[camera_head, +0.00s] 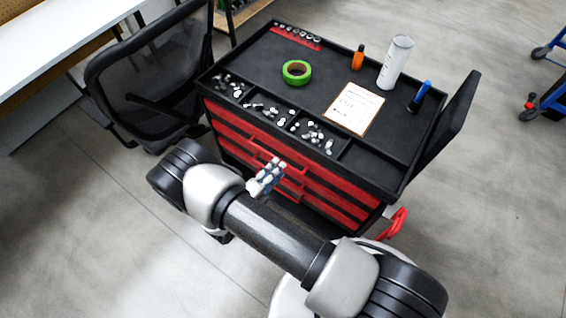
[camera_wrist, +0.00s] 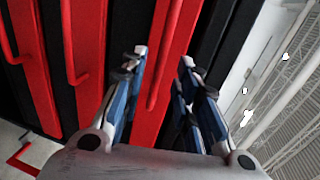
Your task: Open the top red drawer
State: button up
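The top red drawer (camera_head: 228,117) is in the front of a black tool cart, just under its top tray, and looks shut. In the wrist view the picture is turned sideways, and this drawer is the rightmost red band (camera_wrist: 181,38). Its red bar handle (camera_wrist: 164,62) appears between my fingers. My gripper (camera_head: 271,169) is open in front of the upper drawers in the head view. In the wrist view its two blue-and-grey fingers (camera_wrist: 163,57) are apart, one on each side of the handle. I cannot tell whether either finger touches it.
More red drawers with bar handles (camera_wrist: 73,45) lie below. The cart top (camera_head: 325,75) holds green tape (camera_head: 296,72), an orange bottle (camera_head: 358,57), a white cylinder (camera_head: 395,62), a clipboard (camera_head: 355,108) and small parts. A black chair (camera_head: 150,75) stands left. Floor in front is clear.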

jog(key=x, duration=0.5)
jog(key=shift+b, duration=0.35)
grip_shut()
dwell(0.4)
